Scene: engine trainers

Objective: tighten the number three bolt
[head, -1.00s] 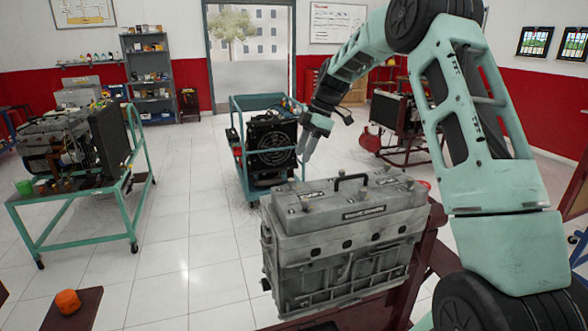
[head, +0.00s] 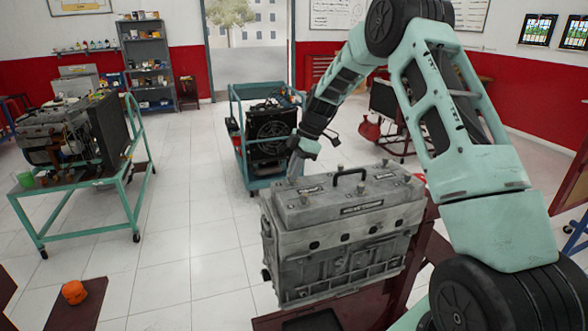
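The grey engine block (head: 335,250) stands on a dark red stand in front of me. Its top cover (head: 345,195) has a black handle and a label strip. A few bolt heads stand up from the cover, one near the back middle (head: 338,170) and one at the back right (head: 385,163). I cannot read which bolt is number three. My gripper (head: 294,178) points down at the cover's back left corner. Its tip is at or just above the cover; contact cannot be made out. The fingers are too small to tell open from shut.
A teal cart (head: 250,170) with a radiator unit stands behind the engine. Another teal frame (head: 125,195) holds an engine at left. An orange object (head: 74,292) lies on a dark red surface at lower left. The tiled floor between is clear.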

